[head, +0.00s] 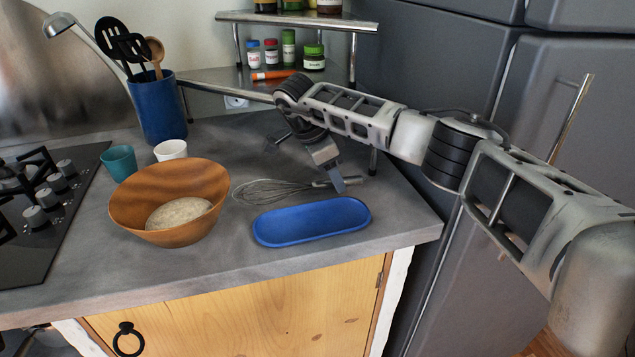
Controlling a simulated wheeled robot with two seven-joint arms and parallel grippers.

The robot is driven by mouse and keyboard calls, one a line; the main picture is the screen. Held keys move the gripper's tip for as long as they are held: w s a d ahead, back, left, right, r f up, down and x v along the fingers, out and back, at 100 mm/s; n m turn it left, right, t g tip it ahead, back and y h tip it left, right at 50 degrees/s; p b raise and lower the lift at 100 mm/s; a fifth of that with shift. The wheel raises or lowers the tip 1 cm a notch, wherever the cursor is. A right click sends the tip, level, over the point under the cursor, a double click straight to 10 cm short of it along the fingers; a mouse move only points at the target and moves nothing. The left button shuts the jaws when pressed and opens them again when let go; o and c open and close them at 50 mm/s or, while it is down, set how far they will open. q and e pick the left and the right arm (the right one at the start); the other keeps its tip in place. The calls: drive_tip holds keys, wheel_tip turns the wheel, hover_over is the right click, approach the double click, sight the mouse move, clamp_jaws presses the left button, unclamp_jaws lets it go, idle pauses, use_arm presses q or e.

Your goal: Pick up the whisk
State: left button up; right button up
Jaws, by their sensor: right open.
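The whisk (268,191) lies on the grey counter, its wire loops to the left and its handle to the right. It lies just behind a blue oval tray (312,222) and to the right of a wooden bowl. My right gripper (338,184) reaches down from above at the whisk's handle. Its jaws are open, and a finger hides part of the handle. I cannot tell whether the finger touches it. My left gripper is not in view.
The wooden bowl (170,200) holds a pale round mass. A white cup (171,150), a teal cup (119,161) and a blue utensil crock (158,108) stand behind it. A stove (40,215) is at left, a spice shelf (300,20) behind, a grey fridge (430,60) at right.

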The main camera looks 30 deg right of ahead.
drive_tip(key=shift+d+f, duration=0.15)
drive_tip(key=shift+f, duration=0.15)
clamp_jaws()
